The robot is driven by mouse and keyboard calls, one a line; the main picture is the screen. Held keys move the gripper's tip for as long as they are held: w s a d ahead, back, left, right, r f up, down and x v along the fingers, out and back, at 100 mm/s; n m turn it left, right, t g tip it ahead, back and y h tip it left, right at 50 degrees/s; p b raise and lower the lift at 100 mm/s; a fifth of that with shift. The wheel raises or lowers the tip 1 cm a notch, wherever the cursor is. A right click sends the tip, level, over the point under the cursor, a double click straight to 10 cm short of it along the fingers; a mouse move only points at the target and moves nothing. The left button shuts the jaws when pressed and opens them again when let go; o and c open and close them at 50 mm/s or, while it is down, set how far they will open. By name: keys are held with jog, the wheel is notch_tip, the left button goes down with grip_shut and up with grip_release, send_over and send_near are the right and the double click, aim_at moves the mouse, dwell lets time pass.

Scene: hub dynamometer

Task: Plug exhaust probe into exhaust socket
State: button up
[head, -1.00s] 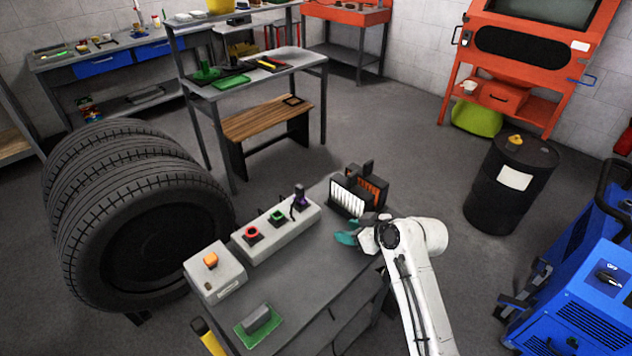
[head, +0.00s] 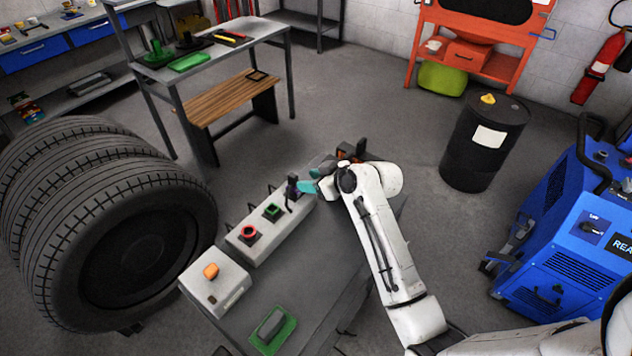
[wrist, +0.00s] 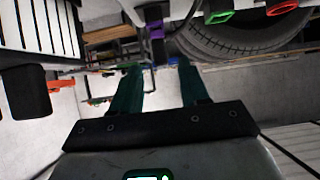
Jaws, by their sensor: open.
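A dark upright plug (head: 292,188) stands at the far end of the pale socket block (head: 262,238). The wrist view shows a dark piece with a purple band (wrist: 156,33) there; no label reads, so I cannot tell whether it is the exhaust probe. The block also carries a green-rimmed socket (head: 272,212) and a red-rimmed socket (head: 249,233). My gripper (head: 308,186) has teal fingers, open and empty, close to the right of the dark plug. In the wrist view, the purple-banded piece lies beyond and between the fingertips (wrist: 160,66), apart from them.
A grey box with an orange button (head: 211,271) and a green pad with a grey block (head: 273,330) occupy the bench's near end. A slatted white panel (wrist: 45,30) is close beside my gripper. Stacked tyres (head: 110,230) stand left; a black drum (head: 485,145) stands right.

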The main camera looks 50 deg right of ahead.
aim_at(296, 177)
jog(key=shift+b+x, duration=2.05)
jog(key=shift+x, duration=1.25)
grip_shut()
jog(key=shift+r+p, duration=0.55)
jog(key=shift+r, duration=0.1)
jog(key=shift+r+p, duration=1.7)
jog(key=shift+r, duration=0.4)
